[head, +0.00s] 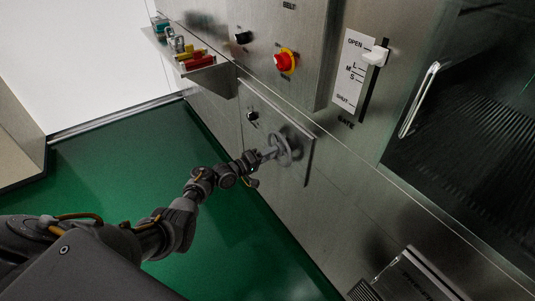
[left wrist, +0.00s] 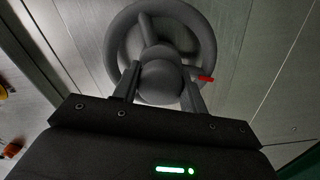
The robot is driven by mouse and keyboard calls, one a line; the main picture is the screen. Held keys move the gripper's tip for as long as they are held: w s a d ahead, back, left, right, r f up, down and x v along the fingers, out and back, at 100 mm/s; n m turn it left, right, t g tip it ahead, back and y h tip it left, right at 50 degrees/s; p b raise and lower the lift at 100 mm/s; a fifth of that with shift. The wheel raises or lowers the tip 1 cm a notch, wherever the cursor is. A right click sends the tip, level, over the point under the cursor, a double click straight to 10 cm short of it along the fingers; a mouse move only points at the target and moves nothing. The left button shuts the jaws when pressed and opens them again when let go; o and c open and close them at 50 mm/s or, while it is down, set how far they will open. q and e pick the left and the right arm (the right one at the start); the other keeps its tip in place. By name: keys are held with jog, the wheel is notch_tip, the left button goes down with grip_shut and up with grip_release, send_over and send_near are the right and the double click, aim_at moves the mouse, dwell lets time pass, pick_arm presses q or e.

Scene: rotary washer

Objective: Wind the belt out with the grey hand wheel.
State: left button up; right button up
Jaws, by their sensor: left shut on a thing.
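The grey hand wheel (head: 282,150) sits on the steel front of the machine, below the red knob. It fills the upper middle of the left wrist view (left wrist: 202,35), with its rim, spokes and a rounded grey knob or hub (left wrist: 162,78) in front. My left gripper (head: 267,155) reaches in from the left. In the left wrist view its two fingers (left wrist: 160,92) stand on either side of the rounded grey part and are shut on it. A small red mark (left wrist: 206,79) shows beside the right finger. The belt itself cannot be made out. My right gripper is out of view.
A red and yellow knob (head: 285,61) and a black knob (head: 243,37) are above the wheel. A shelf (head: 212,77) with small coloured items juts out at upper left. The gate lever (head: 375,56) and a door handle (head: 418,99) are to the right. Green floor (head: 110,180) is open at left.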

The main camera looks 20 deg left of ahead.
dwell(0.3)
pick_arm(q)
jog(key=o, duration=1.4)
jog(key=shift+c, duration=0.2)
jog(key=p+v, duration=0.1)
jog(key=v, duration=0.9)
jog(key=shift+s+a+p, duration=0.2)
jog(key=shift+s+p, duration=0.15)
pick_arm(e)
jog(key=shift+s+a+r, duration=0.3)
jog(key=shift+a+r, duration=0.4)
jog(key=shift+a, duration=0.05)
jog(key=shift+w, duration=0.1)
